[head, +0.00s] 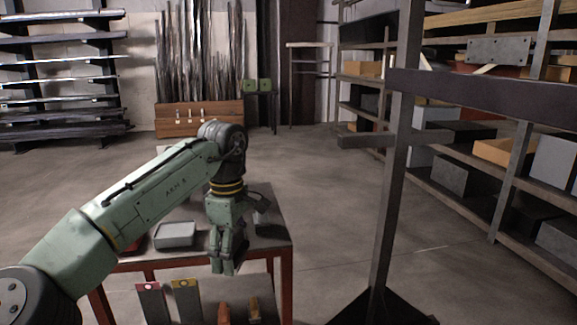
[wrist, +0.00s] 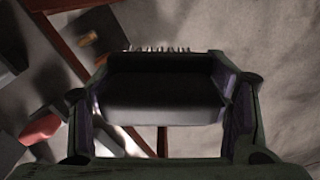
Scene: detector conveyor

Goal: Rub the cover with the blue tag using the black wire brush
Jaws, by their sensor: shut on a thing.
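My gripper (head: 228,262) points down over the right part of a grey-topped table (head: 272,236). In the wrist view my gripper (wrist: 165,105) is shut on the black wire brush (wrist: 165,88), a dark block with a row of bristles along its far edge. In the head view I cannot make out the brush between the fingers. Two upright plates stand at the front, one with a red tag (head: 150,303) and one with a yellow tag (head: 187,303). I see no blue tag in either view, so I cannot tell which thing is the cover.
A light grey tray-like box (head: 175,236) and a red thing (head: 133,247) lie on the table left of my gripper. Two orange pieces stand at the front, one of them right of centre (head: 254,309). A metal post (head: 390,200) and loaded shelves (head: 470,185) stand at right.

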